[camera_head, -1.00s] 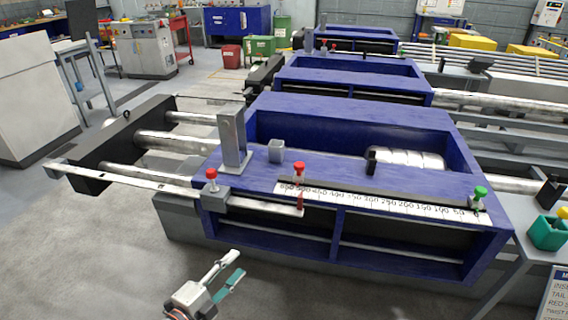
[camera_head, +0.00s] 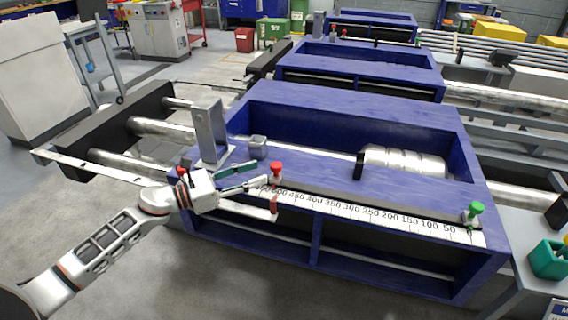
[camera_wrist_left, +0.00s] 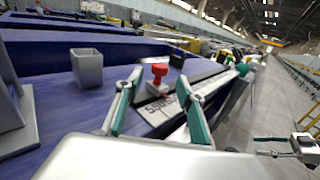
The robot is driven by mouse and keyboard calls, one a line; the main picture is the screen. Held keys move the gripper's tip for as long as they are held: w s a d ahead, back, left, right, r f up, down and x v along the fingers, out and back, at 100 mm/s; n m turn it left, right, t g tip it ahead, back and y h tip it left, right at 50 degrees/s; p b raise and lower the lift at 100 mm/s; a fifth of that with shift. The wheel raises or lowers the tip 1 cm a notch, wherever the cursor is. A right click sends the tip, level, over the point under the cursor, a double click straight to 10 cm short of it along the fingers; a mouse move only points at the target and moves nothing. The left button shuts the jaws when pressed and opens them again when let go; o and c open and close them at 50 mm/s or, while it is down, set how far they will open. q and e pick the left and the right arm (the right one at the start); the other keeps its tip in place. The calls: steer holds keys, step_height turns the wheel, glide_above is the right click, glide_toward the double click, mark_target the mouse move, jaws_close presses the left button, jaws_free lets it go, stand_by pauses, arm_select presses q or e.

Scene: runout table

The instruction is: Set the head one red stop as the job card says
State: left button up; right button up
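The red stop (camera_head: 276,170) stands upright at the left, high-number end of the white scale (camera_head: 370,214) on the near blue head. My left gripper (camera_head: 258,177) is just left of the stop with fingers spread. In the left wrist view the red stop (camera_wrist_left: 159,72) shows between and beyond the two teal-padded fingers, with no clear contact. Its exact scale reading is too small to tell. My right gripper (camera_wrist_left: 272,147) shows at the right of the left wrist view, its two fingers apart and empty. A job card (camera_head: 560,311) is only a cut-off corner at lower right, unreadable.
A green knob (camera_head: 475,209) stands at the scale's zero end. A grey upright bracket (camera_head: 211,132) and a small grey cup (camera_head: 257,147) stand close behind my left gripper. A second red knob (camera_head: 183,170) is partly hidden by my left arm. A red-tipped bar (camera_head: 272,208) lies below the stop.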

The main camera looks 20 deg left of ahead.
mark_target(276, 164)
arm_select(q)
steer(key=p+x, duration=0.1)
steer(key=x, duration=0.6)
steer(key=shift+w+d, duration=0.1)
steer(key=shift+d, duration=0.05)
